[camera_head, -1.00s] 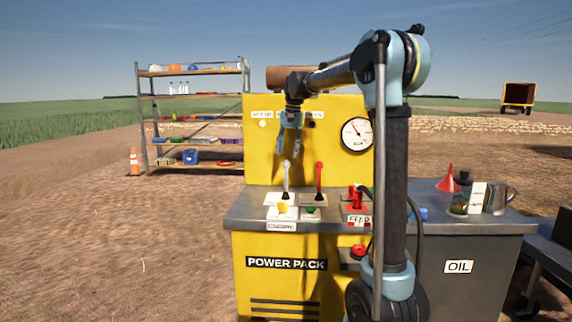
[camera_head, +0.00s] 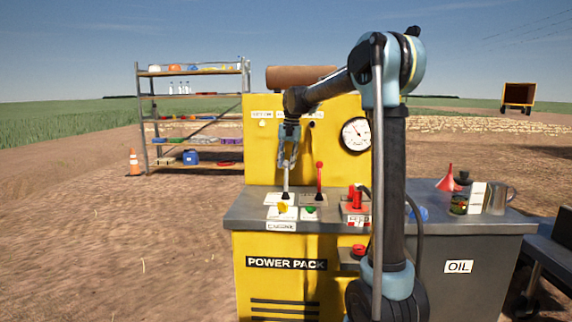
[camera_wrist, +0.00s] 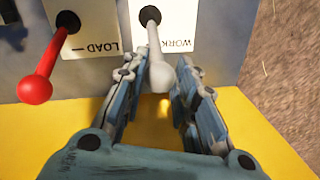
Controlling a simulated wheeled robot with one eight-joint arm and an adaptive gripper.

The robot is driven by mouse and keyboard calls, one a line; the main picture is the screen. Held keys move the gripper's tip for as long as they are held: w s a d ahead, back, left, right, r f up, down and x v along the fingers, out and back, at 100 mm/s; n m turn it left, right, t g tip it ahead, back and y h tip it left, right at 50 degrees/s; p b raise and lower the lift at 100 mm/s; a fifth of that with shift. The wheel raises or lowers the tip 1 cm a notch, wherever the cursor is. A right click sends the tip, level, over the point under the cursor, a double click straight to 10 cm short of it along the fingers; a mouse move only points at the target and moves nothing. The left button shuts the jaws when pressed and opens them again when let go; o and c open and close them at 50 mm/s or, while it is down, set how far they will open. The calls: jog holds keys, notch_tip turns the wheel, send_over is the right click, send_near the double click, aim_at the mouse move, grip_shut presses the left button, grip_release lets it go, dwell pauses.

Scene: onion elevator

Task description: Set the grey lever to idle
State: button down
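The grey lever (camera_head: 285,182) stands on the left of the power pack's counter, rising from a white plate. In the wrist view the grey lever (camera_wrist: 155,55) has a rounded pale knob, and its plate (camera_wrist: 180,25) reads "WORK" at the visible end; the rest of the plate's text is out of sight. My gripper (camera_head: 286,162) is right above the lever, pointing down. In the wrist view my gripper (camera_wrist: 155,75) is open, with one finger on each side of the knob. I cannot tell whether either finger touches it.
A red lever (camera_head: 319,180) stands close on the right; its plate (camera_wrist: 85,30) reads "LOAD". A yellow knob (camera_head: 282,208) and a green knob (camera_head: 310,209) sit in front. A red feed handle (camera_head: 355,198) is farther right. The yellow panel (camera_head: 262,160) rises behind.

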jog(key=shift+a, duration=0.15)
jog(key=shift+s+t, duration=1.3)
jog(key=shift+s, duration=0.45)
jog(key=shift+s+t, duration=1.3)
jog(key=shift+s, duration=0.45)
jog(key=shift+s+f, duration=0.3)
jog(key=shift+s, duration=0.65)
jog(key=shift+s+f, duration=0.1)
jog(key=shift+s, duration=0.05)
jog(key=c, duration=1.4)
grip_release()
jog(key=shift+o, duration=0.6)
